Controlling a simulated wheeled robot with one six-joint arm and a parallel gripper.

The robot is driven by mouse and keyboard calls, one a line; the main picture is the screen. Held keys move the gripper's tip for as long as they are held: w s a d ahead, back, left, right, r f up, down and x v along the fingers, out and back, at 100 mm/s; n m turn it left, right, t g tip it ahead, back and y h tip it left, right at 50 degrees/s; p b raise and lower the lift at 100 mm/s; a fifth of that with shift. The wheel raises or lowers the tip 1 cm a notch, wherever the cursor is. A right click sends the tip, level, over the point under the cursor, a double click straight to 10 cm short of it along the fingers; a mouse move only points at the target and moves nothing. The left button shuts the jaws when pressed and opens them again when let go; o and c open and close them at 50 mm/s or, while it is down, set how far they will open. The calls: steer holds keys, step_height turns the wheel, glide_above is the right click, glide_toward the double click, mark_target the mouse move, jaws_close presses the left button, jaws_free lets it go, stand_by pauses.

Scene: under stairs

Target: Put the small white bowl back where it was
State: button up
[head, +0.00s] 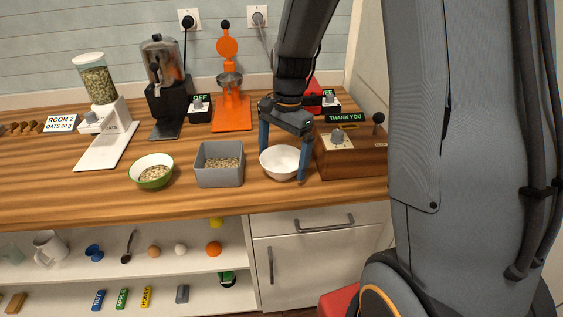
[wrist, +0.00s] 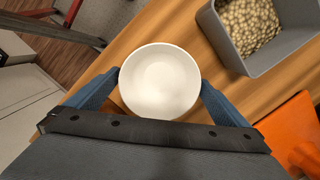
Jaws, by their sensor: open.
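The small white bowl (head: 281,164) stands upright on the wooden counter, between the grey bin and the wooden box with the THANK YOU display. It looks empty in the wrist view (wrist: 160,84). My gripper (head: 283,163) is open, with its blue fingers reaching down on either side of the bowl. In the wrist view the fingers (wrist: 158,92) flank the bowl close to its rim; I cannot tell whether they touch it.
A grey bin (head: 219,179) of oats or similar bits stands left of the bowl. A green bowl (head: 151,184) with flakes is further left. The wooden box (head: 351,163) is close on the right. The orange press (head: 232,116) stands behind. Bare counter (head: 90,196) lies at front left.

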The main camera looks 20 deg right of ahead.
mark_target(285, 169)
step_height(285, 169, up, 9)
steer(key=d+b, duration=0.1)
steer(key=b, duration=0.1)
steer(key=s+f+n, duration=0.3)
steer(key=s+n, duration=0.1)
steer(key=s+f+n+t, duration=0.1)
steer(key=s+f+n, duration=0.2)
steer(key=s+n, duration=0.1)
steer(key=s+a+f+n+h, duration=0.1)
steer(key=s+f+n, duration=0.2)
steer(key=s+n, duration=0.1)
steer(key=shift+s+f+t, duration=0.15)
steer(key=shift+s+t, duration=0.25)
steer(key=shift+s, duration=0.15)
